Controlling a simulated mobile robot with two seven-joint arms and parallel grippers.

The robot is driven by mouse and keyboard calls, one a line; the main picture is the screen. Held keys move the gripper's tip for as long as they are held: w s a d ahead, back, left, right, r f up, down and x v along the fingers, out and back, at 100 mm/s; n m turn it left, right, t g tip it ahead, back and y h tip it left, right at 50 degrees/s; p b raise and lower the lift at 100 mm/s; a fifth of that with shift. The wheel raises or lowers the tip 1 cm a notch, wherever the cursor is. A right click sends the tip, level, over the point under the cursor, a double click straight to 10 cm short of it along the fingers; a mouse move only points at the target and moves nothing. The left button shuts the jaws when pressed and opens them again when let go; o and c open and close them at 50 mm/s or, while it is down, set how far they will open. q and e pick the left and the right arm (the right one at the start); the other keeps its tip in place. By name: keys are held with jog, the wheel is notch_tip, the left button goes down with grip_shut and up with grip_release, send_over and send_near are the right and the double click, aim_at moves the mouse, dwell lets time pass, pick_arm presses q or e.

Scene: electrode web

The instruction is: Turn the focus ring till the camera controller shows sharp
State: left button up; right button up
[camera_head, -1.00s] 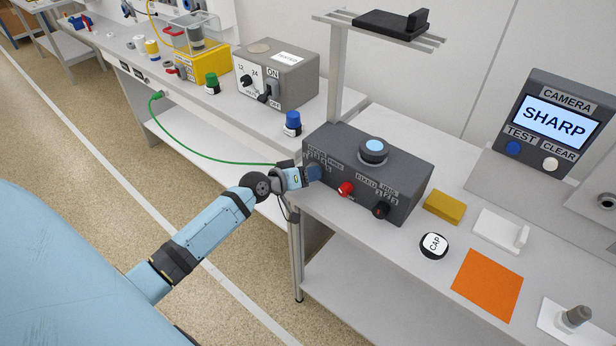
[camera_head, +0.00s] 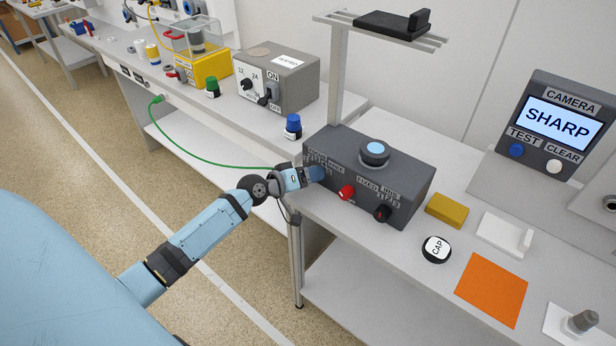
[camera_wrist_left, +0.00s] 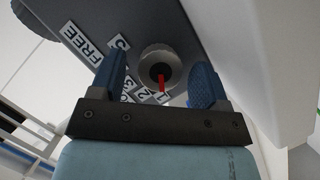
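The camera controller (camera_head: 535,155) stands at the right with a lit screen (camera_head: 558,124) reading SHARP. The dark box (camera_head: 395,170) on the bench carries a round ring (camera_wrist_left: 160,64) with a red mark at its centre, seen in the left wrist view; it looks like the focus ring. Labels FREE and numbers sit beside it. My left gripper (camera_head: 317,174) is at the box's left front, and its fingers (camera_wrist_left: 158,84) are apart on either side of the ring, with gaps showing. In the head view the gripper hides the ring. My right gripper is not in view.
A red knob (camera_head: 346,192) and a black knob (camera_head: 382,213) are on the box front, right of my gripper. A yellow block (camera_head: 446,210), a CAP disc (camera_head: 436,249) and an orange sheet (camera_head: 492,290) lie right of the box. A green cable (camera_head: 205,157) hangs behind my arm.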

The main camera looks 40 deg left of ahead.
pick_arm(q)
jog(key=shift+s, duration=0.1)
jog(key=b+v, duration=0.1)
jog(key=v, duration=1.2)
jog(key=shift+s, duration=0.3)
jog(key=shift+a+r, duration=0.1)
jog(key=shift+a, duration=0.05)
jog(key=s+d+f+m+g+y, duration=0.1)
jog(key=s+d+f+m, duration=0.2)
jog(key=s+d+f, duration=0.3)
jog(key=s+d+f+m+g, duration=0.1)
jog(key=s+d+f+m, duration=0.15)
jog(key=d+f, duration=0.45)
jog(key=s+d+f+m+g+y, duration=0.15)
jog(key=s+d+f, duration=0.3)
jog(key=d, duration=0.45)
notch_tip(320, 180, up, 12)
jog(key=s+m+p, duration=0.1)
jog(key=p, duration=1.1)
jog(key=shift+s, duration=0.25)
